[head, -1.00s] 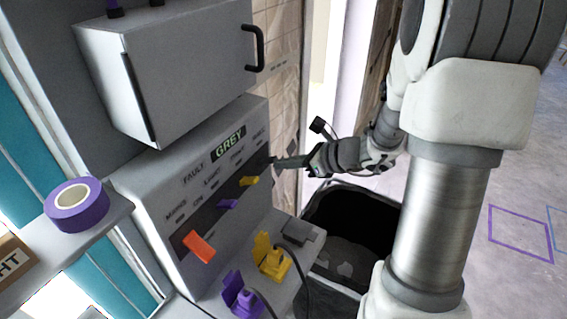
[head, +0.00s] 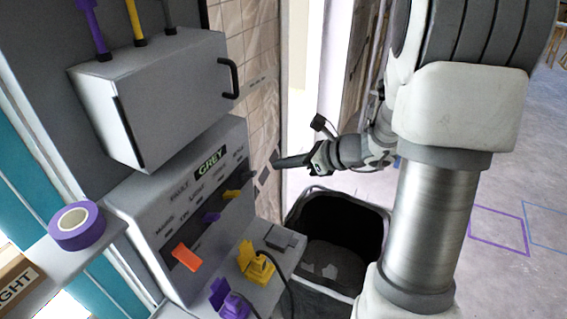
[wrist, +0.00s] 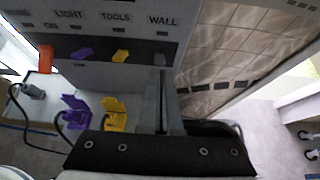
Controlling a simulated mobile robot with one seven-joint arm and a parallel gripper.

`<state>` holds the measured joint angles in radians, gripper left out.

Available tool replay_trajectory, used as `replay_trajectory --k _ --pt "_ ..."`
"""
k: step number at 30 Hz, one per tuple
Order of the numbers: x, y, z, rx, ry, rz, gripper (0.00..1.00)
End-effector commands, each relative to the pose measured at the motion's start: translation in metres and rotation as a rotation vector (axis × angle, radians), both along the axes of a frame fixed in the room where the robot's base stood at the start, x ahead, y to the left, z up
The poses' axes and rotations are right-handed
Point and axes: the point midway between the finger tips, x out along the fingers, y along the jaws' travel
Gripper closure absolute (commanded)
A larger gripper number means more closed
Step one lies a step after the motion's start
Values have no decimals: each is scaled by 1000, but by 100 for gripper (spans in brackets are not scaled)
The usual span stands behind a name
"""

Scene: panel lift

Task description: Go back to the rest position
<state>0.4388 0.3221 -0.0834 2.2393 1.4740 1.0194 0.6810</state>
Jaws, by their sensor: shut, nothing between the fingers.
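My gripper (head: 277,162) is at the right end of the grey control panel (head: 150,200) in the head view, apart from it, with its narrow fingers together and nothing between them. In the wrist view the fingers (wrist: 161,118) point toward the panel, below the WALL label. The panel carries an orange lever (head: 186,257), a purple lever (head: 211,217) and a yellow lever (head: 232,194). They also show in the wrist view as orange (wrist: 46,59), purple (wrist: 82,55) and yellow (wrist: 121,57). A grey lever (wrist: 161,61) sits under WALL.
A grey cabinet (head: 160,110) with a black handle hangs above the panel. Purple (head: 230,303) and yellow (head: 256,265) sockets with flaps stand below it. A dark bin (head: 345,215) stands under my arm. Purple tape (head: 77,226) lies on a ledge at left. Open floor lies at right.

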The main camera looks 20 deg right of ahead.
Motion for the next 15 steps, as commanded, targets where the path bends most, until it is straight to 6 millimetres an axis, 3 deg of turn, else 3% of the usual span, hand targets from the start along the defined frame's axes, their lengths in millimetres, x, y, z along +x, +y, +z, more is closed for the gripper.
replay_trajectory --k 10,15 --pt "-1 1 1 -4 -3 6 100" --pt "-17 23 13 -104 -55 140 100"
